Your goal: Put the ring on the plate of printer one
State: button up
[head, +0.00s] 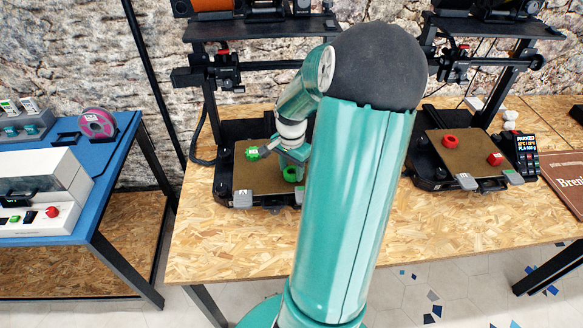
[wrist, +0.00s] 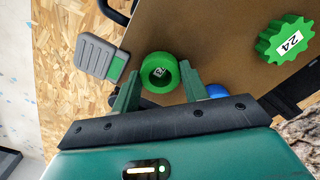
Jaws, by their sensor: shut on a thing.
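A green ring (wrist: 160,72) with a small label sits between the two fingers of my gripper (wrist: 159,74) in the wrist view. My gripper is shut on it. In the head view the green ring (head: 290,174) shows just below my gripper (head: 292,158), over the front right of the left printer's brown plate (head: 250,180). I cannot tell whether the ring touches the plate. The right printer's plate (head: 463,163) carries a red ring (head: 450,141) and a red block (head: 495,159). I cannot read which printer is number one.
A green gear (head: 252,153), also in the wrist view (wrist: 286,40), lies on the left plate. A grey tab (wrist: 98,56) is at the plate's edge. A blue round thing (wrist: 217,91) is partly hidden behind a finger. My arm hides the bench between the printers.

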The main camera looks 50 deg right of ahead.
jog(key=shift+f, duration=0.15)
jog(key=o, duration=1)
notch_tip(320, 180, up, 12)
jog(key=w+a+r+n+t+h, duration=0.1)
jog(key=w+a+r+n, duration=0.2)
jog(key=a, duration=0.6)
jog(key=w+a+r+n+h, duration=0.1)
jog(key=a+r+n, duration=0.35)
jog(key=a, duration=0.35)
jog(key=shift+s+a+r+n+t+y, duration=0.3)
jog(key=shift+s+a+n+t, duration=0.65)
jog(key=shift+a+n, duration=1.6)
jog(key=shift+s+a+r+n+t+y, duration=0.45)
jog(key=shift+s+a+n, duration=0.8)
jog(key=shift+a, duration=2.5)
jog(key=shift+s+a+r+n+t+y, duration=0.1)
jog(key=shift+s+a+n+t+y, duration=0.15)
jog(key=shift+s+a+n+t, duration=1.55)
